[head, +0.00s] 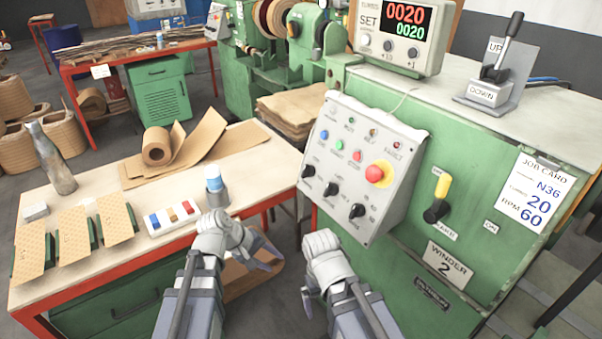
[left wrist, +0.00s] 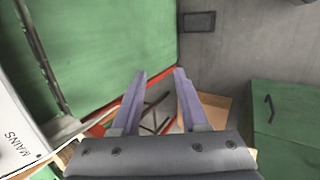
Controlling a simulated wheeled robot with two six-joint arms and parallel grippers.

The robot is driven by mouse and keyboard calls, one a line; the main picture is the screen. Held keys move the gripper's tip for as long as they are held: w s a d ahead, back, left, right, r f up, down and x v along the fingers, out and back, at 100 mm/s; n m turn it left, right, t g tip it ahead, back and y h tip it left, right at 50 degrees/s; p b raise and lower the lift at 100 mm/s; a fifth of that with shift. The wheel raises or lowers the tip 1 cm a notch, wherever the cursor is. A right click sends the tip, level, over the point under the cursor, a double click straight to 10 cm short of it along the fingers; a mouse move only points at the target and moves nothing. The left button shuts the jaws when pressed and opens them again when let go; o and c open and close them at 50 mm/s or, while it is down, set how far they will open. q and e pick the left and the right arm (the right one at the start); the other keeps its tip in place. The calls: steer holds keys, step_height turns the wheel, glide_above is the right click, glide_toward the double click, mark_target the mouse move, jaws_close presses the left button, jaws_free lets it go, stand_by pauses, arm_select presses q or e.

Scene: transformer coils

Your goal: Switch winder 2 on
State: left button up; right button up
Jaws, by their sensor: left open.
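Winder 2 is the green machine (head: 450,128) on the right, with a "WINDER 2" plate (head: 449,264) on its front. A rotary switch (head: 437,204) with a black base and yellow handle end stands nearly upright there, small labels around it. A grey control panel (head: 334,216) beside it carries lamps, black knobs and a red stop button (head: 378,172) on yellow. My left gripper (head: 268,255) is open and empty, low between the table and the panel, apart from the switch. It also shows in the left wrist view (left wrist: 160,75). My right arm is below the panel; its fingertips are not clear.
A counter display (head: 402,30) reads 0020 twice. An upright lever (head: 503,48) has UP and DOWN labels. A job card (head: 537,195) is on the machine front. The table (head: 105,183) at left holds a bottle, paper and small parts.

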arm_select(q)
steer(key=w+d+r+n+t+h, duration=0.4)
steer(key=w+r+n+h, duration=0.25)
steer(key=r+n, duration=0.25)
steer(key=n+t+h, duration=0.2)
steer(key=n+t, duration=0.2)
steer(key=n, duration=0.5)
glide_toward(304, 169)
steer(key=shift+x, duration=4.5)
steer(key=shift+r, duration=0.1)
steer(key=shift+c, duration=0.3)
jaws_close()
